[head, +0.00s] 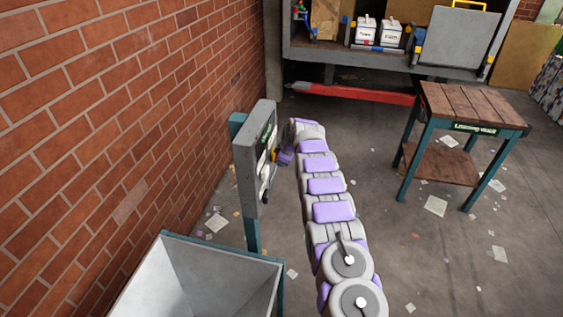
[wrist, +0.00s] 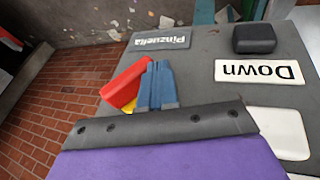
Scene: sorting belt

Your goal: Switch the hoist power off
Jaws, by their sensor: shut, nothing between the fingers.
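A grey control panel (head: 247,165) stands on a teal post beside the brick wall, seen nearly edge-on in the head view. In the wrist view the panel face (wrist: 222,75) carries a red handle (wrist: 127,82) with a yellow part under it, a black square button (wrist: 254,38), an upside-down "Down" label (wrist: 260,72) and an upside-down grey nameplate (wrist: 161,40). My gripper (wrist: 157,75) has its blue fingers shut and empty, right beside the red handle; I cannot tell if they touch. In the head view my gripper (head: 280,157) is close to the panel face.
An open grey bin (head: 222,247) stands below the panel in front. The brick wall (head: 110,110) runs along the left. A wooden-topped table (head: 465,105) stands at right, and a shelf unit (head: 345,55) with boxes is at the back. The floor between has scattered papers.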

